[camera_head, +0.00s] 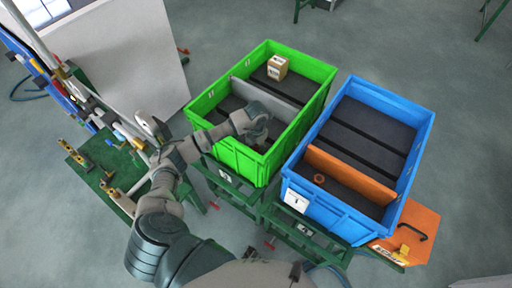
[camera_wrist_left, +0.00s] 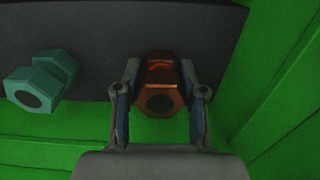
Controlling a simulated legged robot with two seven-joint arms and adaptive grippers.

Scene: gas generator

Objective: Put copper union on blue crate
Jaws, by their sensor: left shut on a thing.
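My left gripper (camera_head: 257,130) reaches down into the near part of the green crate (camera_head: 236,160). In the left wrist view, the left gripper (camera_wrist_left: 160,94) is shut on the copper union (camera_wrist_left: 160,72), with one finger on each side of it. The union is hidden in the head view. It is over or near the crate's floor; I cannot tell whether it touches. The blue crate (camera_head: 328,213) stands to the right of the green crate. My right gripper is not in view.
A teal fitting (camera_wrist_left: 40,82) lies left of the union. A grey divider (camera_head: 265,92) splits the green crate, with a cardboard box (camera_head: 277,67) beyond it. An orange divider (camera_head: 350,174) crosses the blue crate; a small orange ring-like part (camera_head: 319,178) lies nearby.

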